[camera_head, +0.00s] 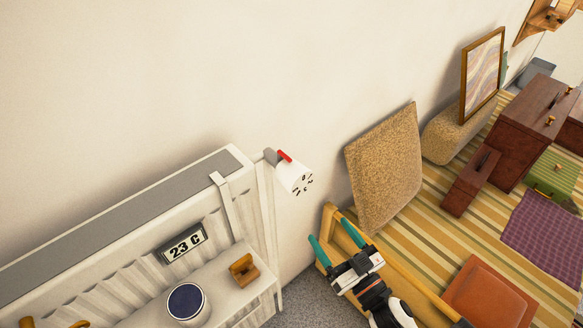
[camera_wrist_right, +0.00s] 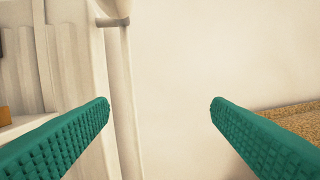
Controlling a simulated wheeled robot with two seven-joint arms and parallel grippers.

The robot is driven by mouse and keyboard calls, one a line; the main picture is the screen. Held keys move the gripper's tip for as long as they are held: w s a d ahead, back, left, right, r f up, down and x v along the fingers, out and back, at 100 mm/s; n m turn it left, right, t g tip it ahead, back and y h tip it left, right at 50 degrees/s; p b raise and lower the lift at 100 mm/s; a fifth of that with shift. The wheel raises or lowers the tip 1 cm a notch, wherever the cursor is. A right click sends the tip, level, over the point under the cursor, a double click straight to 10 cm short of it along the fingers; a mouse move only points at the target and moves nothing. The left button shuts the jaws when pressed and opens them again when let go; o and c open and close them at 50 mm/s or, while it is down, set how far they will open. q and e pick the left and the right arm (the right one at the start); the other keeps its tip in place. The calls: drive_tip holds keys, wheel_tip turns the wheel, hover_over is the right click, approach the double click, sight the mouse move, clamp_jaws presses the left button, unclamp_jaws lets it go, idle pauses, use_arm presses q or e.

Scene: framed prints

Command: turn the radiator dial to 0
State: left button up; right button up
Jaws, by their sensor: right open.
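The radiator dial (camera_head: 293,174) is a white knob at the radiator's right end in the head view, with a red mark on its upper side. Dark figures are on its face, too small to read surely. The white radiator (camera_head: 236,187) runs along the wall to the left. My right gripper (camera_head: 325,227) is open and empty, below and to the right of the dial, apart from it. In the right wrist view its green fingers (camera_wrist_right: 160,104) are spread, with a grey valve collar and pipe (camera_wrist_right: 115,22) at upper left. My left gripper is not in view.
A shelf (camera_head: 226,297) by the radiator holds a dark-topped white pot (camera_head: 187,303) and a small wooden block (camera_head: 244,269). A "23 C" display (camera_head: 184,243) hangs above it. A cork board (camera_head: 386,168) leans on the wall at right. The wall above the dial is clear.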

sight(283, 160)
wheel_tip(283, 160, up, 12)
drive_tip(key=s+a+f+n+y, duration=0.1)
drive_tip(key=s+a+n+y, duration=0.2)
drive_tip(key=y, duration=0.1)
drive_tip(key=shift+t, duration=0.3)
drive_tip(key=p+x, duration=0.1)
drive_tip(key=x, duration=0.2)
drive_tip(key=p+x, duration=0.1)
drive_tip(key=x, duration=0.3)
drive_tip(key=p+x, duration=0.1)
drive_tip(key=x, duration=0.3)
drive_tip(key=shift+w+d+r, duration=0.2)
drive_tip(key=shift+d+r, duration=0.05)
drive_tip(key=shift+d, duration=0.05)
drive_tip(key=shift+w+a, duration=0.25)
drive_tip(key=shift+w, duration=0.05)
drive_tip(key=c, duration=0.9)
drive_tip(key=shift+p, duration=0.3)
drive_tip(key=shift+c, duration=0.2)
drive_tip(key=shift+r, duration=0.1)
